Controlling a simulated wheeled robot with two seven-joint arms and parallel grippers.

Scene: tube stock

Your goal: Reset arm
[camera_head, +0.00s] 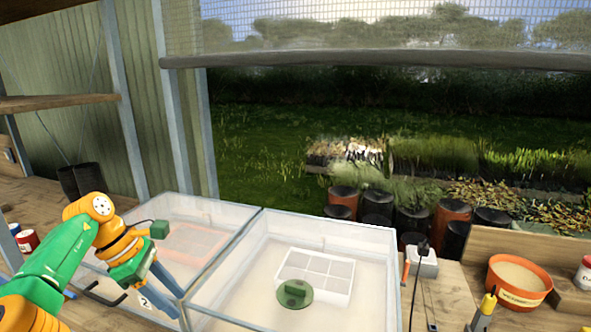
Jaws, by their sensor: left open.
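My left arm comes in from the left, and my left gripper (164,298) points down over the left clear-walled box (190,207). Its jaws are open, and I see nothing held between them. The fingers overlap the box's front part in the picture; I cannot tell whether they touch it. My right gripper is not in view.
The right clear box (352,228) holds a white divided tray (328,265) and a round green disc with a handle (295,294). An orange-rimmed pot (519,276) stands at the right, near a grey socket box (422,262). Dark pots stand at the left.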

